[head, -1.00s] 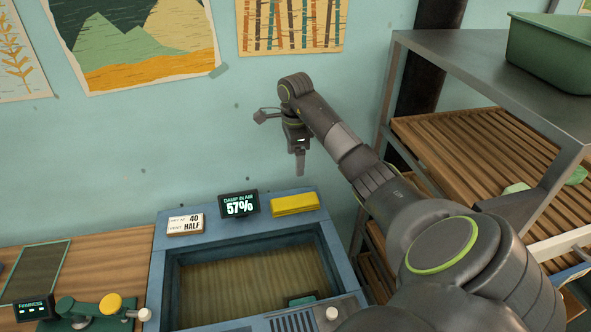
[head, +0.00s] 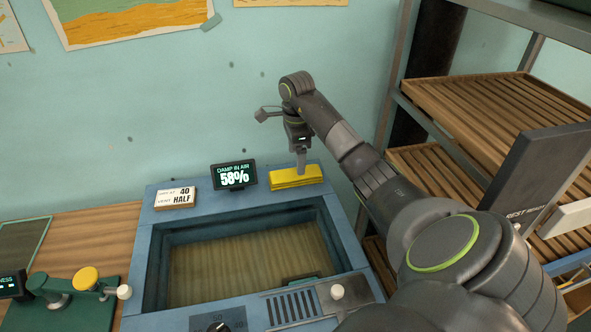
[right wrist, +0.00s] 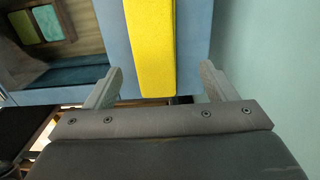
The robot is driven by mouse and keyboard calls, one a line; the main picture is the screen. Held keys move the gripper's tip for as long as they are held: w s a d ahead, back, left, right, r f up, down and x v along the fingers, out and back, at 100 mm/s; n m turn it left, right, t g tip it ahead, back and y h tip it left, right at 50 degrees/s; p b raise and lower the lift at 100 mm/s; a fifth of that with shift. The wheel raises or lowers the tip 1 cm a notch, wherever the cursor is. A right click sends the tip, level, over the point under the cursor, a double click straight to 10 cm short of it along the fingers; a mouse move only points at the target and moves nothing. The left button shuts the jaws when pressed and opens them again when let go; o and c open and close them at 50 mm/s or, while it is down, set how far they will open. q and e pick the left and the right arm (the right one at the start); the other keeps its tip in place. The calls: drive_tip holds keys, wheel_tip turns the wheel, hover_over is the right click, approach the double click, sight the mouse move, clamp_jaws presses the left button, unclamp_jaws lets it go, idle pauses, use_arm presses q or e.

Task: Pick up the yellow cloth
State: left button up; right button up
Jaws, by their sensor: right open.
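The yellow cloth (head: 297,177) lies folded on the back right of the blue machine's rim. My right gripper (head: 301,167) is just above and at the cloth in the head view. In the right wrist view, the right gripper (right wrist: 160,85) is open, with one finger on each side of the cloth (right wrist: 153,45). The near end of the cloth lies between the fingers, with gaps on both sides. Whether the fingertips reach down to its height is hard to tell. My left gripper is not in view.
The blue machine (head: 155,245) has a sunken basin in its middle. A display (head: 234,176) reading 58% and a small sign (head: 175,198) stand left of the cloth. Slatted shelves (head: 480,115) stand to the right. A green device (head: 75,302) sits at left. The wall is close behind.

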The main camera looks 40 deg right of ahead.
drive_tip(key=shift+s+f+b, duration=0.1)
drive_tip(key=shift+f+b, duration=0.3)
drive_tip(key=shift+f, duration=0.25)
drive_tip(key=f, duration=0.1)
drive_tip(key=f+b, duration=0.1)
drive_tip(key=f, duration=0.1)
drive_tip(key=shift+s+f+b, duration=0.25)
drive_tip(key=shift+f+b, duration=0.05)
drive_tip(key=shift+b, duration=0.1)
drive_tip(key=shift+f, duration=0.3)
drive_tip(key=c, duration=1.1)
drive_tip(key=shift+o, duration=0.2)
drive_tip(key=shift+r, duration=0.1)
drive_tip(key=shift+r, duration=0.55)
wheel_tip(320, 180, up, 9)
drive_tip(key=p, duration=0.8)
drive_tip(key=shift+f, duration=0.15)
